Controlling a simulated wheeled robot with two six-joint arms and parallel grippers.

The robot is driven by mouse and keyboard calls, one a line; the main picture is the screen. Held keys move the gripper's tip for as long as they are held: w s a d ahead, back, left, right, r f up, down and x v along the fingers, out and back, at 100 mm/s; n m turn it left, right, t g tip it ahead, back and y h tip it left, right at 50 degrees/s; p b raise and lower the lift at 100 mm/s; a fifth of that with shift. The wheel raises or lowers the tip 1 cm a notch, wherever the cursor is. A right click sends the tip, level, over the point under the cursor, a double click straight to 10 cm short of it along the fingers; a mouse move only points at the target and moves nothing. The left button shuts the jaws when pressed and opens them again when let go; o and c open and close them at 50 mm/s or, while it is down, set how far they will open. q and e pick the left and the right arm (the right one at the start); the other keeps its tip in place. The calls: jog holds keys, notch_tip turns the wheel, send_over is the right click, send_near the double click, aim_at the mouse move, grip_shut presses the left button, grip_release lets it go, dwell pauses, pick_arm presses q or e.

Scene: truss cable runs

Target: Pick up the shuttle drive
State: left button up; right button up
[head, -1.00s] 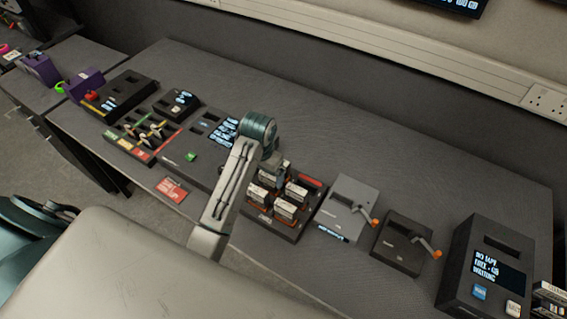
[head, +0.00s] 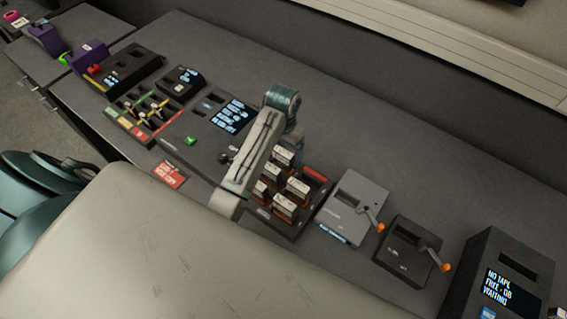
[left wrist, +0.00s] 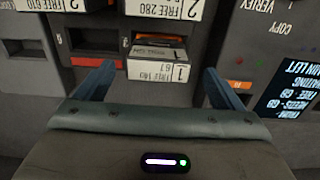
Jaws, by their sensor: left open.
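Several cartridge-like drives with white labels (head: 298,186) stand in a dark rack (head: 263,212) on the desk. I cannot tell from the head view which one is the shuttle drive. In the left wrist view a drive with a white label reading FREE and a 1 (left wrist: 157,70) lies between the fingers of my left gripper (left wrist: 158,75), apart from both. The left gripper is open and empty, over the rack. In the head view its fingers are mostly hidden behind my arm. My right gripper is not in view.
Left of the rack is a console with a lit screen (head: 234,117) and a green button (head: 190,140). Right of it stand a grey crank box (head: 340,212), a dark crank box (head: 400,258) and a dark station with a screen (head: 510,290). The desk behind is clear.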

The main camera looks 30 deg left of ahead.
aim_at(283, 158)
pick_arm(q)
jog(key=f+p, duration=0.1)
jog(key=f, duration=0.1)
jog(key=f+p, duration=0.1)
jog(key=f, duration=0.1)
jog(key=shift+s+d+f+p, duration=0.1)
jog(key=shift+s+p, duration=0.1)
jog(key=shift+p, duration=0.1)
jog(key=shift+f, duration=0.3)
jog(key=shift+w+f, duration=0.1)
jog(key=shift+f, duration=0.1)
jog(key=c, duration=1.3)
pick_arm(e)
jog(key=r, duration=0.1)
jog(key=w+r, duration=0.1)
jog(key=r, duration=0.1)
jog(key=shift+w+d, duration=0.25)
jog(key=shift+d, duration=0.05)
